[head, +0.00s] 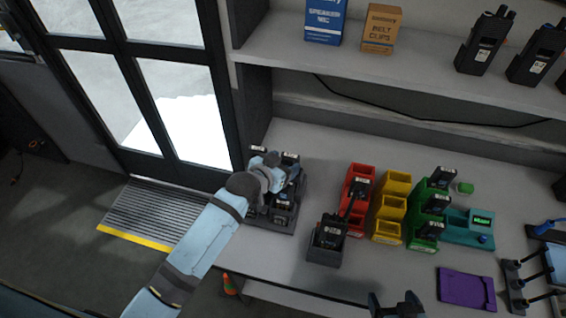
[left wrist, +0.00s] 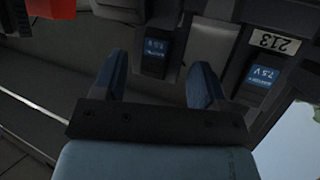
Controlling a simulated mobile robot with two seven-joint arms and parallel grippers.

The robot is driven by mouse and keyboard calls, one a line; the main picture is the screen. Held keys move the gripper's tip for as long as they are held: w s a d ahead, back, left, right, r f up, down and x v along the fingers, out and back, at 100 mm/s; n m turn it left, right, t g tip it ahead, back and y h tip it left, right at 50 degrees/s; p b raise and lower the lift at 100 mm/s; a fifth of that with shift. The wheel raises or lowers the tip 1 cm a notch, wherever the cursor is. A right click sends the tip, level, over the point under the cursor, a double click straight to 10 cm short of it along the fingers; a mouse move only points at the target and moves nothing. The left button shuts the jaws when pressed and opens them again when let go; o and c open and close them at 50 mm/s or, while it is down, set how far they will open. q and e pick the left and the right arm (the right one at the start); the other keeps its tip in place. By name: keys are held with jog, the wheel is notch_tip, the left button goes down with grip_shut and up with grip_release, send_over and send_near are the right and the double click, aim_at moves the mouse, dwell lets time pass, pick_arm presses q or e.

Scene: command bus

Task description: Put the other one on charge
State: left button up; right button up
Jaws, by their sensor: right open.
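A dark charger (head: 257,222) with several bays stands on the counter at the left, holding dark batteries. My left gripper (head: 272,172) is over its back part and hides some bays. In the left wrist view, my left gripper's blue fingers (left wrist: 157,82) are apart with nothing held between them. Beyond them sits a dark battery with a blue label (left wrist: 155,48), and another battery with a blue 7.5 V label (left wrist: 262,77) is to the right. A black radio (head: 330,232) stands in a single dark holder (head: 324,257). My right gripper (head: 396,304) is open at the bottom edge.
Red bins (head: 359,172), yellow bins (head: 394,190) and green bins (head: 418,215) stand in rows; dark batteries are in the red and green ones. A shelf (head: 400,70) overhangs the counter.

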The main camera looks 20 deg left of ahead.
pick_arm(q)
jog(key=shift+o, duration=0.3)
jog(key=shift+s, duration=0.1)
jog(key=shift+s+a, duration=0.15)
jog(key=shift+s, duration=0.1)
jog(key=b+v, duration=0.1)
jog(key=v, duration=1.2)
jog(key=shift+r, duration=0.2)
pick_arm(e)
jog(key=shift+f, duration=0.6)
